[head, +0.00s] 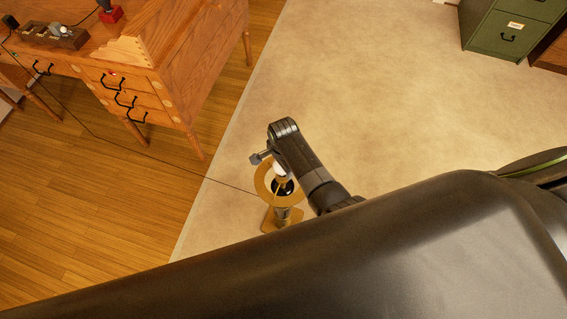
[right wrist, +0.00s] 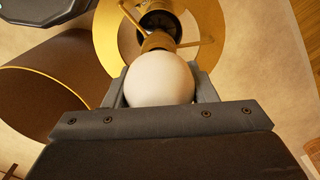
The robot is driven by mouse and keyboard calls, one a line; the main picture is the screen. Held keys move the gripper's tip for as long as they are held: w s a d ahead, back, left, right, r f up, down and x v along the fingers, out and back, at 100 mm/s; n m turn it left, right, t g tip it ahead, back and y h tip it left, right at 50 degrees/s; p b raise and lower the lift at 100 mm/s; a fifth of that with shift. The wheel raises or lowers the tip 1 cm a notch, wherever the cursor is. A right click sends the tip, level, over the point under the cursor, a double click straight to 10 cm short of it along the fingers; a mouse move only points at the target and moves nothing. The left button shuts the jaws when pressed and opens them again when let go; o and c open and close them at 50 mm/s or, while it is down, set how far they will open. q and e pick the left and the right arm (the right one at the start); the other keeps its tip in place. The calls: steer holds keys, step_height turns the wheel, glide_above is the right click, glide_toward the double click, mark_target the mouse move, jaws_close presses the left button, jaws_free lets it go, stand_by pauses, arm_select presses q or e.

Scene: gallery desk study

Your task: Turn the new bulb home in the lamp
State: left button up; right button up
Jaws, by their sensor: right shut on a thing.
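The lamp (head: 268,222) stands on the pale rug in the head view, with a flat brass ring (head: 261,186) around its top. The white round bulb (head: 281,169) is over the ring's middle, partly hidden by my right gripper (head: 272,160). In the right wrist view the bulb (right wrist: 160,80) sits between the two grey fingers, which are shut on it. Its neck end points at the dark socket (right wrist: 158,22) inside the brass ring (right wrist: 108,38). I cannot tell how deep the neck is in the socket. My left gripper is not in view.
A brown cylindrical shade (right wrist: 40,85) is beside the lamp in the right wrist view. A wooden desk (head: 180,60) stands at upper left, a green cabinet (head: 505,32) at upper right. A thin cord (head: 165,160) runs from the desk side toward the lamp. The rug beyond is clear.

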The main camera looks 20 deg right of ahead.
steer(key=shift+r+p, duration=0.1)
steer(key=shift+p, duration=0.25)
stand_by(0.4)
stand_by(0.3)
steer(key=shift+m, duration=0.4)
steer(key=shift+m+p, duration=0.5)
steer(key=shift+m, duration=1.3)
steer(key=shift+s+p, duration=0.15)
steer(key=shift+p, duration=0.2)
